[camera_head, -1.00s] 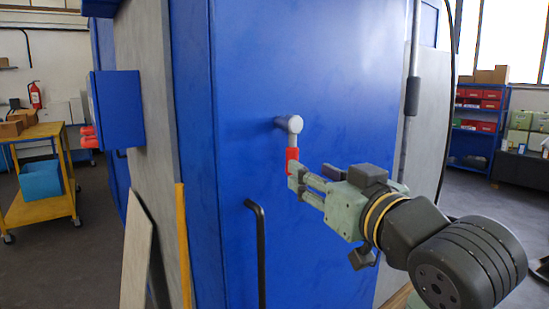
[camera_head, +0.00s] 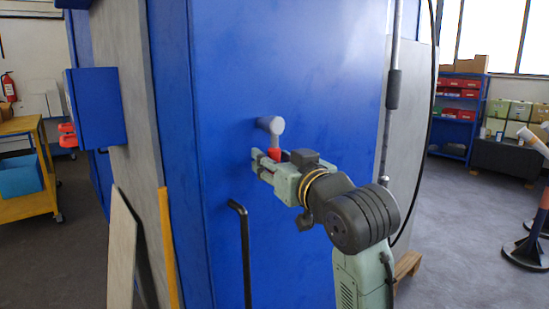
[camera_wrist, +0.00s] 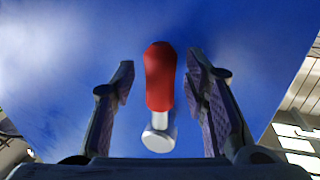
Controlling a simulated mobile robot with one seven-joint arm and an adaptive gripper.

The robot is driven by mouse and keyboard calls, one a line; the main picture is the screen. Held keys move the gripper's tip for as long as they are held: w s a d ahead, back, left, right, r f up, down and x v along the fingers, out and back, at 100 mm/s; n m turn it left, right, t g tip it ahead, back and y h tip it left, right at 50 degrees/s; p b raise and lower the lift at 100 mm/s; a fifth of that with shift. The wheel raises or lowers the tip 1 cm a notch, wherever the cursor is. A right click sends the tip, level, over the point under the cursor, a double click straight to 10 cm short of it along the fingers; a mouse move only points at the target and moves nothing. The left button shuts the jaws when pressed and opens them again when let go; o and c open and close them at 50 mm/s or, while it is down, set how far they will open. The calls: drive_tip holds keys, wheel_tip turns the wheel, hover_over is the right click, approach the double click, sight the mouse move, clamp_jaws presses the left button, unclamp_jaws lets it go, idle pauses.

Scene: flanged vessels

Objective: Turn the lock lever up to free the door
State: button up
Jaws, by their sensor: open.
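The lock lever has a round grey hub (camera_head: 272,124) on the blue door (camera_head: 320,60) and a red grip (camera_head: 275,153) hanging below it, partly hidden by my gripper. My gripper (camera_head: 263,160) is at the level of the red grip in the head view. In the wrist view the red grip (camera_wrist: 160,75) lies between my two spread fingers (camera_wrist: 160,85), with a visible gap on each side. The grey hub (camera_wrist: 158,140) shows at the bottom there. The fingers are open and hold nothing.
A black bar handle (camera_head: 243,250) stands on the door below the lever. A yellow post (camera_head: 170,245) and a leaning board (camera_head: 121,250) are at the left. A vertical rod (camera_head: 392,90) runs to the right. Open floor (camera_head: 460,220) lies at the right.

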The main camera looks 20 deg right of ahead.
clamp_jaws()
idle(0.5)
idle(0.3)
